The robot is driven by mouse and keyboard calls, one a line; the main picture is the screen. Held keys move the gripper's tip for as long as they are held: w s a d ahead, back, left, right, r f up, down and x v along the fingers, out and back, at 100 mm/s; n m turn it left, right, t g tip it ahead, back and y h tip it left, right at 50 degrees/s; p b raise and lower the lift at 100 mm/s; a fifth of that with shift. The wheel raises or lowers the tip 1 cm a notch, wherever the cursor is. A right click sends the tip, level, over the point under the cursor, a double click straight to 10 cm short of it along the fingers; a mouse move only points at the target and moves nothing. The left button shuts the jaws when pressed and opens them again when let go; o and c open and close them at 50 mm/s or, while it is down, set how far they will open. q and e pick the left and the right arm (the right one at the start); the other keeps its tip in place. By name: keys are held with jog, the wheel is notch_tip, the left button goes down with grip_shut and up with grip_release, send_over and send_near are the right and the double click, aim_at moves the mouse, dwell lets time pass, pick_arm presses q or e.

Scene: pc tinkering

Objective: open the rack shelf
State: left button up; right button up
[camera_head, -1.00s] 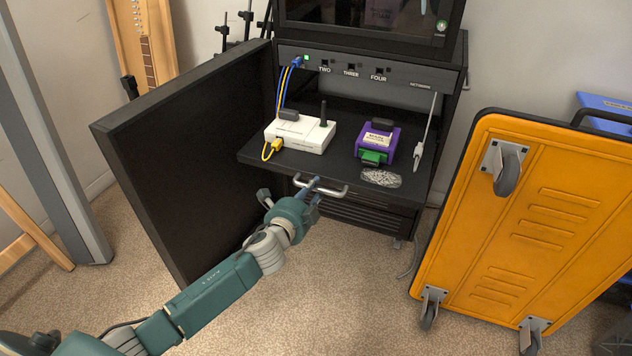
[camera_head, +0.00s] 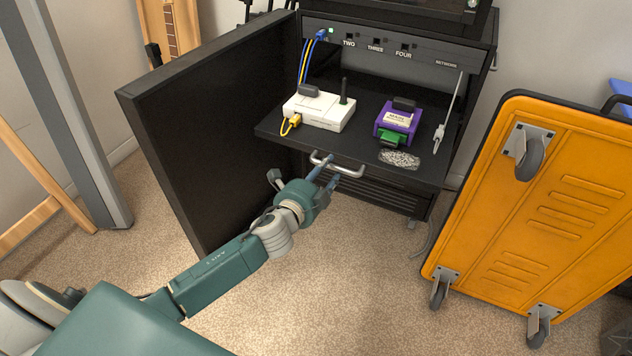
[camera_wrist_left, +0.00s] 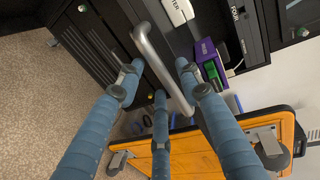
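The rack shelf (camera_head: 360,150) is a black pull-out tray that juts forward from the black rack cabinet. A curved metal handle (camera_head: 338,164) is on its front edge. My left gripper (camera_head: 328,173) is at the left part of this handle. In the left wrist view the handle (camera_wrist_left: 160,62) runs between the blue fingers of my left gripper (camera_wrist_left: 157,80). The fingertips are apart on either side of it, and I see no firm closing on it. Whether any finger touches it is unclear. My right gripper is out of view.
The shelf carries a white router (camera_head: 320,112) with blue and yellow cables and a purple box (camera_head: 398,120). An orange wheeled cart (camera_head: 545,210) stands at the right. Carpet in front is clear.

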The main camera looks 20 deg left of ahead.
pick_arm(q)
jog(key=v, duration=0.9)
jog(key=shift+s, duration=0.2)
